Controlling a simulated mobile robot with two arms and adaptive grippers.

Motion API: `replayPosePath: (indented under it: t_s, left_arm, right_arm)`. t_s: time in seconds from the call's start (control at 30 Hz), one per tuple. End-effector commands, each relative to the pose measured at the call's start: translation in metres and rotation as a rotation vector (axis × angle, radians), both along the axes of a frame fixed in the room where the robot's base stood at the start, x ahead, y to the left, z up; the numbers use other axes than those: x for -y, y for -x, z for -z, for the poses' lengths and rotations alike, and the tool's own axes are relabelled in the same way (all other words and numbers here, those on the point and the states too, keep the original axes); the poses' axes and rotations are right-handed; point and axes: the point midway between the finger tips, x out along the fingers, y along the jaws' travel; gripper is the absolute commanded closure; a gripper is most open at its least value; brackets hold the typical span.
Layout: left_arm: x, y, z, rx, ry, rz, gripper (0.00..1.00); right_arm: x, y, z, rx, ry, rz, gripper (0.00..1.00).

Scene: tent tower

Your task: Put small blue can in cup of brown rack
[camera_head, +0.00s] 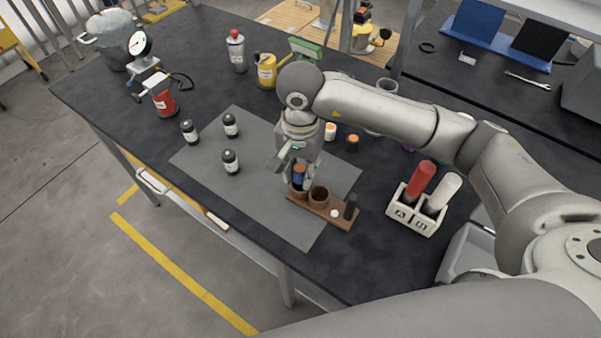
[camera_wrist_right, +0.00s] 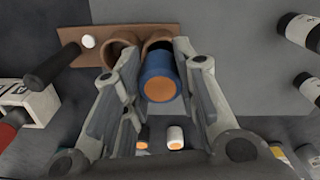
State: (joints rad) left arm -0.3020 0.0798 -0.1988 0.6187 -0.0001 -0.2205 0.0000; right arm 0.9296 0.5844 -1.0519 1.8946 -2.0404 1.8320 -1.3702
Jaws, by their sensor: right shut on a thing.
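The small blue can (camera_head: 298,174), with an orange top, is held in my right gripper (camera_head: 298,168). In the wrist view the blue can (camera_wrist_right: 157,76) sits between the two fingers (camera_wrist_right: 158,88). The brown rack (camera_head: 334,217) lies on the grey mat; its board (camera_wrist_right: 105,33) also shows in the wrist view. It has two cups, a black post and a white knob. The can is upright over the rack's left cup (camera_head: 298,191), its lower end at the cup's mouth. How deep it sits is hidden. The other cup (camera_head: 319,194) looks empty. My left gripper is not in view.
Several dark bottles (camera_head: 231,161) stand on the left of the mat (camera_head: 262,206). A white holder (camera_head: 416,222) with red and white cylinders stands right of the rack. Two small orange-topped containers (camera_head: 330,131) stand behind the gripper. The mat's front left is clear.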

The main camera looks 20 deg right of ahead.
Motion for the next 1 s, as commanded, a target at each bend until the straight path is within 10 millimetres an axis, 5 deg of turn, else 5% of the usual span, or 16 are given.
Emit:
replayPosePath:
  t_s: [0.3,1.0]
  left_arm:
    - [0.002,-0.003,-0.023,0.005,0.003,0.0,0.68]
    - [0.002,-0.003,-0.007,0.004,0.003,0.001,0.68]
  right_arm:
    - [0.003,-0.005,0.034,-0.003,0.001,0.001,0.92]
    - [0.002,-0.002,0.054,-0.011,0.001,0.001,0.92]
